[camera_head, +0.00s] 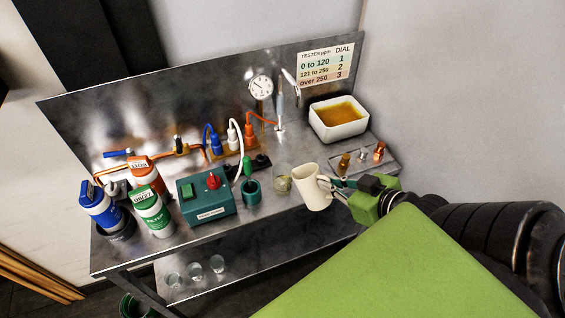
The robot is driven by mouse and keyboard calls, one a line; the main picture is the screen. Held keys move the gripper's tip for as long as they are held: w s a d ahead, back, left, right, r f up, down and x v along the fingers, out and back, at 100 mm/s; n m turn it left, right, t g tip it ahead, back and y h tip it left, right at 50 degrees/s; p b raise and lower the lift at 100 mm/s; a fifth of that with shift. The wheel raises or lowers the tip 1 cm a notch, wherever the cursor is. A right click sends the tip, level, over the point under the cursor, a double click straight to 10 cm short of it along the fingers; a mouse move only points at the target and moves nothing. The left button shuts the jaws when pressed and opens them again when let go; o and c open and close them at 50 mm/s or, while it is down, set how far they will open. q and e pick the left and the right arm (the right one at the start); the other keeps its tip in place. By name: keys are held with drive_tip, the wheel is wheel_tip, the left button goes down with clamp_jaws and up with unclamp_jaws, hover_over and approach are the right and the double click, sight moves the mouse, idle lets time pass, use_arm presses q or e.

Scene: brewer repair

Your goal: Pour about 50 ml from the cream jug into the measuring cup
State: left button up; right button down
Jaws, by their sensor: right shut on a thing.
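The cream jug (312,188) is tilted to the left above the front edge of the steel bench, beside the measuring cup. My right gripper (340,190) is shut on the jug from its right side, where the handle is. The clear measuring cup (283,179) stands upright on the bench just left of the jug's top. A little yellowish content seems to show low in the cup, but its level is too small to read. No stream is visible between jug and cup. The inside of the jug is hidden. My left gripper is not in view.
A green box with a red knob (207,196), a teal cup (251,189) and filter bottles (152,211) stand to the left. A white basin of amber liquid (338,119) and a small tray with fittings (364,158) are behind right. Glasses stand on the lower shelf (230,278).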

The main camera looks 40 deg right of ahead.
sight(319, 175)
drive_tip(key=shift+w+a+r+p, duration=0.1)
drive_tip(key=shift+w+r+p, duration=0.25)
drive_tip(key=shift+w+r, duration=0.2)
drive_tip(key=shift+w+a+r+g+p, duration=0.1)
drive_tip(key=shift+w+r+g+p, duration=0.15)
drive_tip(key=shift+g+p, duration=0.5)
use_arm(q)
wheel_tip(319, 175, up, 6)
drive_tip(key=p, duration=0.3)
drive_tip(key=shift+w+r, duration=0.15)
use_arm(e)
drive_tip(key=shift+w+a+r+g+h, duration=0.2)
drive_tip(key=shift+w+r+g+h, duration=0.1)
drive_tip(key=shift+w+r+g, duration=0.45)
use_arm(q)
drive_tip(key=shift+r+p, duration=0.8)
drive_tip(key=shift+p, duration=0.05)
use_arm(e)
drive_tip(key=shift+w+r+n+g, duration=0.1)
drive_tip(key=shift+r+n+g, duration=0.15)
drive_tip(key=shift+g, duration=0.25)
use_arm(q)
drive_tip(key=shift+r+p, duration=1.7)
use_arm(e)
drive_tip(key=shift+w+a+r+g+h, duration=0.2)
drive_tip(key=shift+w+r+g, duration=0.2)
drive_tip(key=shift+g, duration=0.25)
drive_tip(key=shift+w+a+r+g+h, duration=0.1)
drive_tip(key=shift+w+r+g+h, duration=0.1)
drive_tip(key=shift+w+r+g, duration=0.35)
